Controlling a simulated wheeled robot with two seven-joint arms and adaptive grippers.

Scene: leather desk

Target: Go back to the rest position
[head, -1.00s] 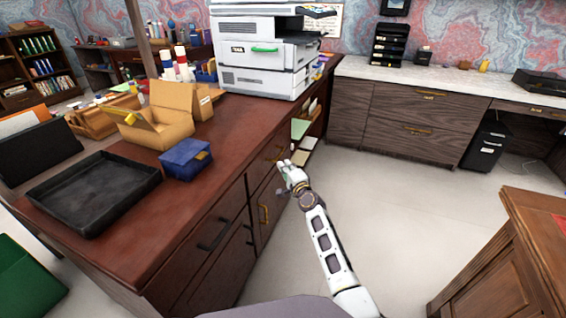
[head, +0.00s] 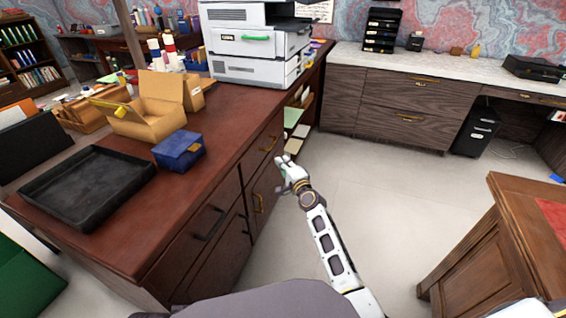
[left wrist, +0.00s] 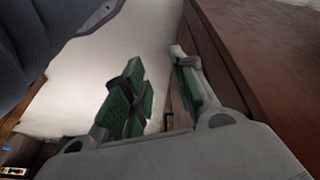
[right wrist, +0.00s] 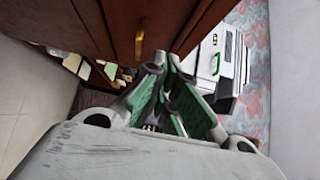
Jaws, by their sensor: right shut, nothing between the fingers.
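My right gripper (head: 283,172) is shut and empty in the head view. It hangs in front of the brown cabinet's drawer side, above the pale floor. In the right wrist view its green-padded fingers (right wrist: 165,92) come together at the tips, with a brass handle and dark wood beyond them. My left gripper is outside the head view. In the left wrist view its green-padded fingers (left wrist: 160,95) stand apart with nothing between them, beside a brown wooden side and above pale floor.
The brown cabinet (head: 225,130) carries a black tray (head: 85,190), a blue box (head: 178,150), an open cardboard box (head: 150,118) and a printer (head: 255,45). A wooden desk (head: 490,245) stands at lower right. The floor (head: 380,190) between is clear.

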